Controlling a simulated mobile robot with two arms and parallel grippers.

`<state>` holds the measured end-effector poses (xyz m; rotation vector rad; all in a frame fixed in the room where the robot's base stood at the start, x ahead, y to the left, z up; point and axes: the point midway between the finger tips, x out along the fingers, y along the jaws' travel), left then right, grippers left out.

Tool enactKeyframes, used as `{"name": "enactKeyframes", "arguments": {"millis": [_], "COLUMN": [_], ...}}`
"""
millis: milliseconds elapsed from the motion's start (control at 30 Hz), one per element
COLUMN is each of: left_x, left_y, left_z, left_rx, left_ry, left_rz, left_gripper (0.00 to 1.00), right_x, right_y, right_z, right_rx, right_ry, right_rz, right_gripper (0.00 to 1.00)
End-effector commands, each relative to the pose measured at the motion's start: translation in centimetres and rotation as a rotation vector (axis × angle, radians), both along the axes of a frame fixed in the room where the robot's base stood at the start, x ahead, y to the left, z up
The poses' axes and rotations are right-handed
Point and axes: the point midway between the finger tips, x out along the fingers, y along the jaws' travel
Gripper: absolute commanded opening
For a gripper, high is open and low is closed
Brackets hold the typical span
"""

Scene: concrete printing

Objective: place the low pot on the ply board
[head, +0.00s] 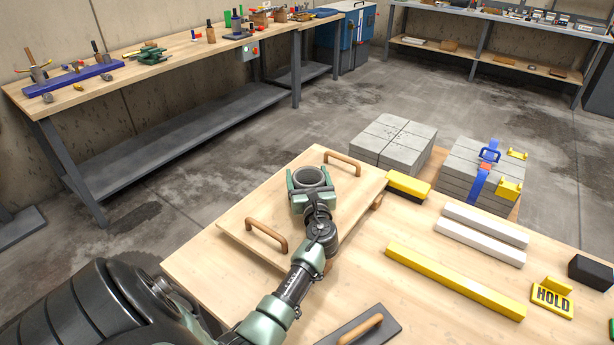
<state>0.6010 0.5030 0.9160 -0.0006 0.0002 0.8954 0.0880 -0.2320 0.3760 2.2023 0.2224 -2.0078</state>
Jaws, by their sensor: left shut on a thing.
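The low pot (309,175) is a small grey round pot with an open top, over the middle of the ply board. The ply board (262,207) is a pale wooden panel with curved wooden handles, lying on the work table. My left gripper (309,183) is shut on the pot, with its green fingers on either side. The pot looks upright. Its base is hidden by the gripper, so I cannot tell whether it touches the board. My right gripper is out of view.
The wooden table (375,262) also bears a yellow-topped brush (408,186), white bars (480,235), a long yellow bar (455,280), a yellow HOLD sign (552,297) and a grey float (362,328). Grey slabs (394,141) stand beyond the board. Bare board surrounds the pot.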

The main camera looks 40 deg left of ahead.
Motion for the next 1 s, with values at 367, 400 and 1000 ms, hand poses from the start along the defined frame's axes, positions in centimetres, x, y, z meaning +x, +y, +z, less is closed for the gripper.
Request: {"name": "enactKeyframes", "arguments": {"millis": [367, 400, 1000], "left_x": [0.0, 0.0, -6.3], "left_y": [0.0, 0.0, -7.9], "left_z": [-0.2, -0.1, -0.1], "left_rx": [-0.001, 0.000, -0.002], "left_ry": [0.001, 0.000, 0.002], "left_rz": [0.000, 0.000, 0.000], "left_gripper": [1.00, 1.00, 1.00], "right_x": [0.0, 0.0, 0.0], "right_y": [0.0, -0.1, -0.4], "right_z": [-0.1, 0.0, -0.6], "right_rx": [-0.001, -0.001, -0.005], "right_ry": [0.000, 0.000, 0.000], "right_rz": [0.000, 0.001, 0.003], "right_gripper": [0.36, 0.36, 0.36]}}
